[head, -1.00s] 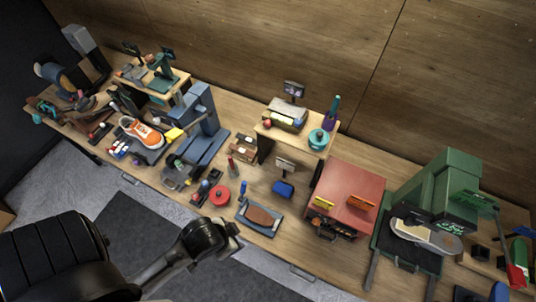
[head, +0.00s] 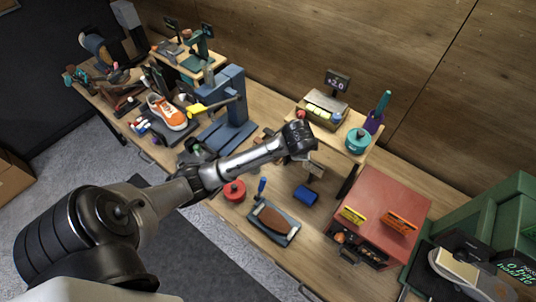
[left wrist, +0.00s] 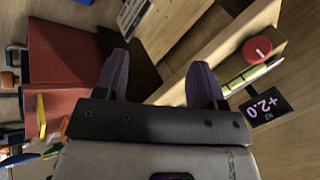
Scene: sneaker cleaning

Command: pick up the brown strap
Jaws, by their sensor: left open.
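I cannot make out a clear brown strap. A flat brown oval piece (head: 272,217) lies on a dark blue-grey tray (head: 293,238) near the bench's front edge in the head view; I cannot tell whether it is the strap. My left arm reaches over the bench, with its end beside the small raised shelf. In the left wrist view my left gripper (left wrist: 160,62) is open, its two purple fingers apart with nothing gripped between them. My arm hides part of the bench behind it. My right gripper is not in view.
The raised wooden shelf (head: 349,131) carries a teal pot (head: 359,141). The red box (head: 375,200) stands right of it. A blue block (head: 306,195) and a red round pot (head: 234,191) lie near the tray. The blue press (head: 229,110) stands left.

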